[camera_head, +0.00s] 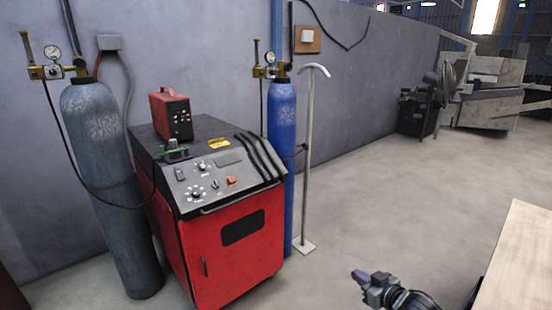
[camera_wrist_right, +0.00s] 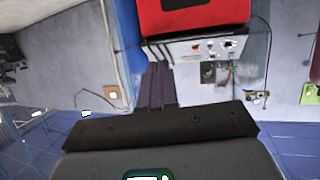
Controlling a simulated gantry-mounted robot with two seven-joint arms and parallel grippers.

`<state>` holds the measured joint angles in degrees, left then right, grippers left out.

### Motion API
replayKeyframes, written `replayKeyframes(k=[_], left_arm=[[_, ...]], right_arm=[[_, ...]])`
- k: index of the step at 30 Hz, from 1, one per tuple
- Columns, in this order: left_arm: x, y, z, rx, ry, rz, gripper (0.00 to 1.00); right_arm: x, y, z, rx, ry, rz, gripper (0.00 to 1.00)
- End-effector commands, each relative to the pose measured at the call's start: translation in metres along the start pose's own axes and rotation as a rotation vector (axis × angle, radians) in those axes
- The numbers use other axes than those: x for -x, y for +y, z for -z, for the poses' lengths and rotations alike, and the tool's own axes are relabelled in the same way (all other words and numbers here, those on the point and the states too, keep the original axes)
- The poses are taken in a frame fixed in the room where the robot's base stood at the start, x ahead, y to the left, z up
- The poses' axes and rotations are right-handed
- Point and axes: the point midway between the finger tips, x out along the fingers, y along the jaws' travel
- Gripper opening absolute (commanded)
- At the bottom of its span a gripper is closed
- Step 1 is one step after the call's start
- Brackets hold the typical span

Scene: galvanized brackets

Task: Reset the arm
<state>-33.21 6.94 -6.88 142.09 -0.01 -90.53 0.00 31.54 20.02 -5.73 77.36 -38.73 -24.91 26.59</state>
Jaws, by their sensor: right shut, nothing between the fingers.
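My right gripper (camera_head: 361,277) shows at the bottom of the head view, right of centre, with the end of my right arm. It is shut and empty, held over the grey floor and apart from everything around it. In the right wrist view its closed fingers (camera_wrist_right: 158,86) point away from the camera, and the scene appears upside down. My left gripper is not in view.
A red welding machine (camera_head: 236,243) stands left of centre, between a grey gas cylinder (camera_head: 110,190) and a blue one (camera_head: 282,160). A thin stand (camera_head: 306,170) is beside the blue cylinder. A wooden tabletop (camera_head: 520,262) is at right. Open floor lies between.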

Motion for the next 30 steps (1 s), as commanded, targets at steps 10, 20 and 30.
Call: replayKeyframes(k=[10, 20, 30], left_arm=[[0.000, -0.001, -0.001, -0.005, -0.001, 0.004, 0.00], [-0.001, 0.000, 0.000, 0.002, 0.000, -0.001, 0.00], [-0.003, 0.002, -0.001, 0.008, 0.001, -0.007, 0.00]], right_arm=[[0.062, 0.117, -0.091, -0.037, -0.593, -0.517, 0.00], [0.129, 0.118, -0.147, -0.194, -0.983, -0.608, 0.00], [0.145, 0.008, -0.217, -0.127, -0.968, -0.475, 0.00]])
